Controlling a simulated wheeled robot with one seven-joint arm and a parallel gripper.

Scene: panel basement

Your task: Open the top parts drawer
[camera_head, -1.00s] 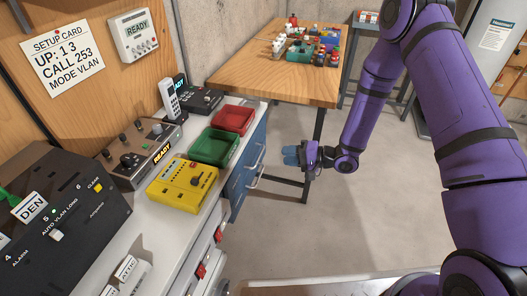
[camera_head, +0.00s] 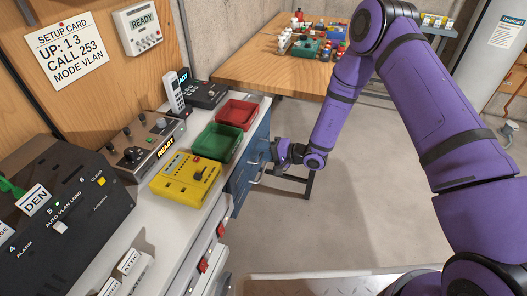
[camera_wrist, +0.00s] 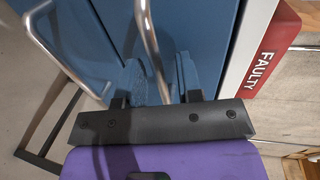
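The blue drawer unit (camera_head: 240,178) is under the far end of the white bench in the head view, and its fronts look shut. My gripper (camera_head: 273,151) is at its upper part. In the wrist view, the top drawer front (camera_wrist: 215,30) is closest to the bench edge and carries a metal bar handle (camera_wrist: 149,28). My gripper's two blue fingers (camera_wrist: 160,72) are apart, with this bar passing between them; I cannot tell if either finger touches it. A lower drawer's handle (camera_wrist: 50,50) is to the left in the wrist view.
A red tray (camera_head: 237,112), a green tray (camera_head: 217,142) and a yellow box (camera_head: 185,180) stand on the bench above the drawers. A red side marked FAULTY (camera_wrist: 266,60) is near my gripper. A wooden table (camera_head: 255,68) stands behind; the floor to the right is clear.

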